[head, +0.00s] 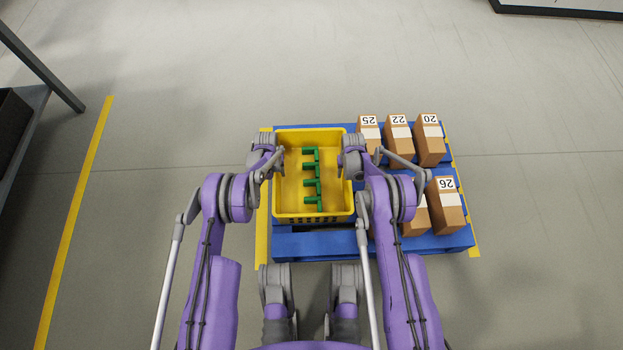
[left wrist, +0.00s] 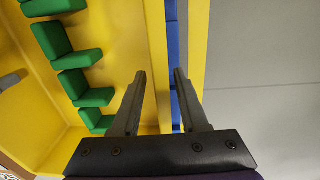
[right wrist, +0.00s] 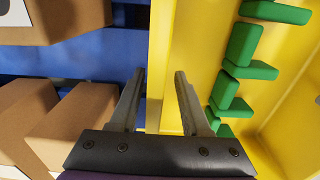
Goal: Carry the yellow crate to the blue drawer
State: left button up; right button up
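The yellow crate (head: 313,217) sits on the left part of a blue pallet, with several green parts (head: 312,187) inside it. My left gripper (head: 277,163) is at the crate's left wall; in the left wrist view its fingers (left wrist: 160,72) are apart, with the yellow rim (left wrist: 157,45) between them. My right gripper (head: 347,165) is at the crate's right wall; in the right wrist view its fingers (right wrist: 159,74) are apart on either side of the rim (right wrist: 160,40). Neither is closed on the wall. No blue drawer is in view.
Several brown numbered boxes (head: 429,143) stand on the blue pallet (head: 300,246), right of the crate. Yellow tape (head: 77,215) marks the floor. A dark shelf frame (head: 40,65) is at the far left. Open floor lies beyond the pallet.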

pick_arm(q)
grip_shut()
pick_arm(e)
grip_shut()
dwell(0.9)
